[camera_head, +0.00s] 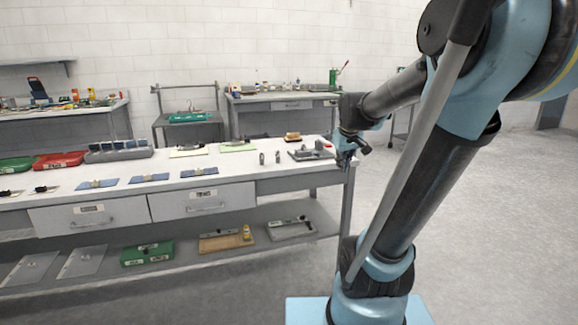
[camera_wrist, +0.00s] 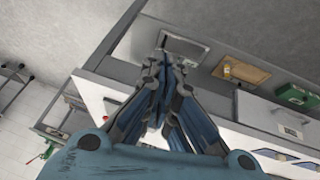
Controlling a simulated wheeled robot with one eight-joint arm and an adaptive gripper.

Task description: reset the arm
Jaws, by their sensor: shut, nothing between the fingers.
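My arm rises on the right side of the head view and reaches left and away from me. My gripper (camera_head: 344,162) is at the right end of the long workbench (camera_head: 222,163), by its edge. In the wrist view my gripper (camera_wrist: 162,62) has its fingers together and nothing shows between them. I cannot tell from the head view how high it is above the bench edge.
The bench holds a red tray (camera_head: 60,160), a green tray (camera_head: 15,166) and blue mats. A lower shelf carries a green box (camera_head: 147,253) and a wooden board (camera_head: 222,242). A second table (camera_head: 283,97) stands behind. Floor is clear at right.

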